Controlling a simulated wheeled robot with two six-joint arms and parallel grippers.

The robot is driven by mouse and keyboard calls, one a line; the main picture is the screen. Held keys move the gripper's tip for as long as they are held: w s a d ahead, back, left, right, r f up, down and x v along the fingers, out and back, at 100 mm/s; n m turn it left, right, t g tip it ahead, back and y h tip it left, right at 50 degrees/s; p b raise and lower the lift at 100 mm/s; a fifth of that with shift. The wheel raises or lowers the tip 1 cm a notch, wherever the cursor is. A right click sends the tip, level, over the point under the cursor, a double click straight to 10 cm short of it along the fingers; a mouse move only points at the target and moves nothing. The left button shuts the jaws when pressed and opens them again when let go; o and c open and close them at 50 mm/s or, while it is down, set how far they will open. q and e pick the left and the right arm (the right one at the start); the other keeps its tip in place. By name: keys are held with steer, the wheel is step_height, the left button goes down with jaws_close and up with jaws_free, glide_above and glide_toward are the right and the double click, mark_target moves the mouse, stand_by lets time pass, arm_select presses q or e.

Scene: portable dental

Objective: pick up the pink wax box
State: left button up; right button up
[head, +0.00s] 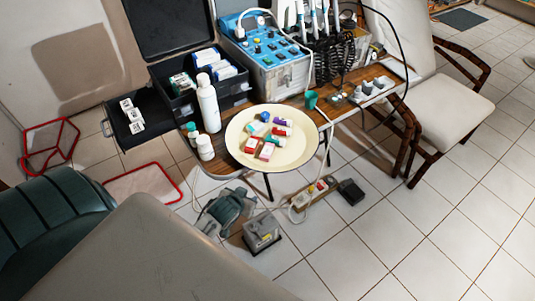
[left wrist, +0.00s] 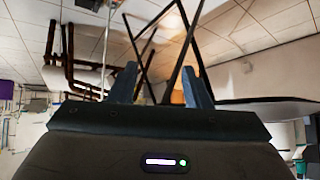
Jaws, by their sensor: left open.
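A round cream tray (head: 236,151) at the middle of the head view holds several small boxes and bottles. Near its front lies a reddish-pink and white box (head: 266,151), with a similar red and white box (head: 252,145) just left of it. They are too small for me to tell for sure which is the pink wax box. My left gripper (left wrist: 160,86) shows in the left wrist view with its two fingers spread and nothing between them. I cannot make out either gripper in the head view, and no box shows in the left wrist view.
White bottles (head: 208,104) stand left of the tray. A black case (head: 184,105) and a blue control unit (head: 271,54) are behind it. A power strip (head: 314,191) and cables lie on the floor in front. A padded chair (head: 452,99) stands at right.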

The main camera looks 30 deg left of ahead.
arm_select(q)
step_height(320, 180, up, 9)
steer(key=w+t, duration=0.1)
steer(key=w, duration=0.1)
steer(key=t, duration=0.2)
glide_toward(266, 151)
steer(key=w, duration=0.1)
steer(key=w+f, duration=0.1)
steer(key=shift+w+a+f+n, duration=0.2)
steer(key=shift+w+f+n, duration=0.05)
steer(key=shift+n, duration=0.15)
steer(key=shift+w+a+f, duration=0.1)
steer(key=shift+w+f, duration=0.2)
steer(key=shift+w, duration=0.2)
steer(key=p+x, duration=0.1)
steer(key=x, duration=0.3)
steer(key=shift+w, duration=0.1)
steer(key=shift+w+f+p, duration=0.25)
steer(key=shift+w+p, duration=0.05)
steer(key=shift+w, duration=0.05)
arm_select(e)
steer(key=shift+s+d+r, duration=0.35)
steer(key=shift+s+r, duration=0.2)
arm_select(q)
steer(key=c, duration=0.8)
arm_select(e)
steer(key=shift+w+d, duration=0.35)
